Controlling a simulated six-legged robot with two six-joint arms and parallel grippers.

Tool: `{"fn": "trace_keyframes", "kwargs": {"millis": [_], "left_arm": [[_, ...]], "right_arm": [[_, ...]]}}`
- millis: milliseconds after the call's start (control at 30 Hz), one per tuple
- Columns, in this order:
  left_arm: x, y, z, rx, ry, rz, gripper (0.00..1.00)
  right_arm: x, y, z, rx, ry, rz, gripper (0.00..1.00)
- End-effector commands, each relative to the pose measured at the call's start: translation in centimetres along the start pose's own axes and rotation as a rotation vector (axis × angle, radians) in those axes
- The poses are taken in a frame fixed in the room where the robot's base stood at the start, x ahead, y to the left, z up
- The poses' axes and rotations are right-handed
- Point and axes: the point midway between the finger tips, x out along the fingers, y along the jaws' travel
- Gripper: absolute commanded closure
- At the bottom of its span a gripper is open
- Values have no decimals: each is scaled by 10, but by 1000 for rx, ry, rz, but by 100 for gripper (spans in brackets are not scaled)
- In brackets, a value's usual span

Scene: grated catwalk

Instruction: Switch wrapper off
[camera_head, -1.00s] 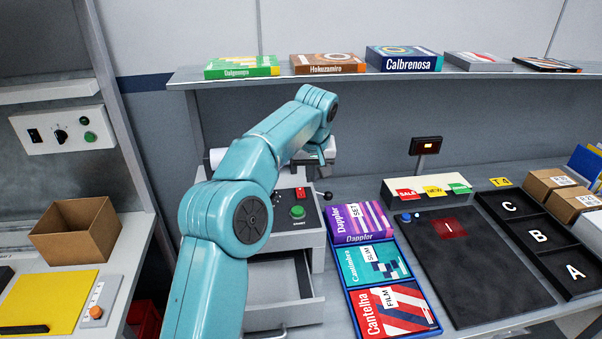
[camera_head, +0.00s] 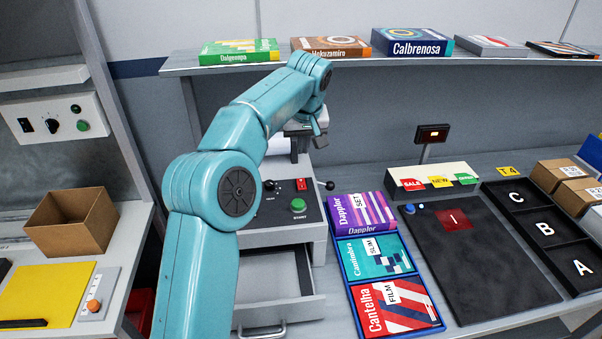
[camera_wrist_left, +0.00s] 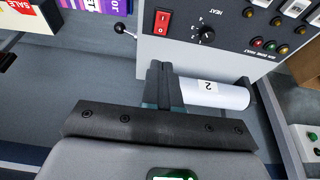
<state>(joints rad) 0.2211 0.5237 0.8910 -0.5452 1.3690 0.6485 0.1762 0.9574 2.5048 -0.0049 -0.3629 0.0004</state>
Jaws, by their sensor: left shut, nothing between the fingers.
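The wrapper (camera_head: 318,238) is a grey machine with a dark control panel, partly hidden behind my left arm. Its red rocker switch (camera_head: 301,184) sits above a green START button (camera_head: 298,205). In the left wrist view the red switch (camera_wrist_left: 163,22) shows beside the black HEAT knob (camera_wrist_left: 206,34). My left gripper (camera_head: 320,137) is above and behind the panel in the head view. In the left wrist view the left gripper (camera_wrist_left: 159,66) is shut and empty, its tips pointing toward the switch and apart from it in the picture. My right gripper is out of view.
A white roll (camera_wrist_left: 215,94) lies next to the fingers. A lever with a black ball (camera_wrist_left: 120,29) sticks out from the wrapper's side. An open drawer (camera_head: 278,300) is below. A blue tray (camera_head: 352,283) with boxed goods stands right of it. A shelf (camera_head: 350,63) runs behind.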

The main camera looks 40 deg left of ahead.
Motion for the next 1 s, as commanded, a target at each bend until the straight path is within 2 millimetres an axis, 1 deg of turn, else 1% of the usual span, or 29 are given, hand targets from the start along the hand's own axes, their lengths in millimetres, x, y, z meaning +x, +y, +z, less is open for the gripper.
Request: {"fn": "trace_keyframes", "kwargs": {"millis": [33,300,500,700,1000], "left_arm": [[12,-1,1,0,-5,-4,100],[70,0,-2,-1,-5,-4,100],[104,0,2,1,-5,-3,100],[119,0,5,-1,-1,-2,100],[121,1,6,-1,-1,-1,100]], "right_arm": [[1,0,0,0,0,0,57],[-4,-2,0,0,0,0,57],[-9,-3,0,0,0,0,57],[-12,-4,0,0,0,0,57],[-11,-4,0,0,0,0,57]]}}
